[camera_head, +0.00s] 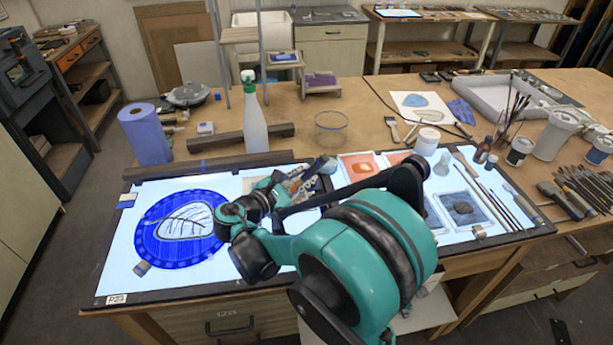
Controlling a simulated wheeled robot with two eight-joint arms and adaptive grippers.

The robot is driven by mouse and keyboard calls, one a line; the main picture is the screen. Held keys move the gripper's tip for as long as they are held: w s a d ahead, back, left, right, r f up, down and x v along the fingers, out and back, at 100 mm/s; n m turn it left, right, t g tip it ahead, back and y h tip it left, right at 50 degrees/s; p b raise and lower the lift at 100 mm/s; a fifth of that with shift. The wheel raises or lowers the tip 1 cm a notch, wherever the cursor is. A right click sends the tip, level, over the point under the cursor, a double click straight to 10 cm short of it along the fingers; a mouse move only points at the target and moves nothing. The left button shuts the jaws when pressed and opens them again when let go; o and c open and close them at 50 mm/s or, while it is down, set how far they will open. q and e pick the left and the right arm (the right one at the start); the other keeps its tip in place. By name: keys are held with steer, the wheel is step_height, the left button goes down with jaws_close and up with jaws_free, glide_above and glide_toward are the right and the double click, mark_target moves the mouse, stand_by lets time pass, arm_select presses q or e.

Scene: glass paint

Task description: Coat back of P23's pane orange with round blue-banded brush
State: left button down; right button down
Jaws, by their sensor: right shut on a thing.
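P23's pane (142,232) is a round blue piece with a pale, dark-veined leaf in its middle. It lies on the left part of the lit table, above a P23 label (116,299). My right gripper (302,184) is right of the pane, over the middle of the lit table, shut on a slim thing. A grey-blue piece with a light end (326,165) shows at its tip; I cannot tell if this is the blue-banded brush. An orange paint patch (362,168) lies just right of the gripper. My arm hides part of the table. My left gripper is not in view.
A blue paper roll (146,136), a spray bottle (253,122) and a clear bowl (331,128) stand behind the lit table. Dark bars (206,164) edge its back. Brushes, jars and a white tub (427,141) crowd the right side.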

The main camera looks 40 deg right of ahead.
steer(key=shift+w+a+b, duration=0.6)
steer(key=shift+w+a, duration=2.45)
steer(key=shift+a, duration=2)
steer(key=shift+w+d+r+p, duration=0.1)
steer(key=shift+w+d+r, duration=0.1)
steer(key=shift+w+d, duration=0.4)
steer(key=shift+w+d+r+p, duration=0.15)
steer(key=shift+w+d, duration=0.2)
steer(key=shift+w, duration=0.45)
steer(key=shift+w+d+r+p, duration=0.1)
steer(key=shift+w+d+r, duration=0.1)
steer(key=shift+w+d, duration=0.4)
steer(key=shift+w+a, duration=0.1)
steer(key=shift+a, duration=0.1)
steer(key=shift+f+b, duration=0.3)
steer(key=shift+f, duration=0.25)
steer(key=shift+d, duration=0.1)
steer(key=s+d, duration=0.6)
steer(key=d, duration=0.4)
steer(key=shift+s+d, duration=0.2)
steer(key=shift+s, duration=0.05)
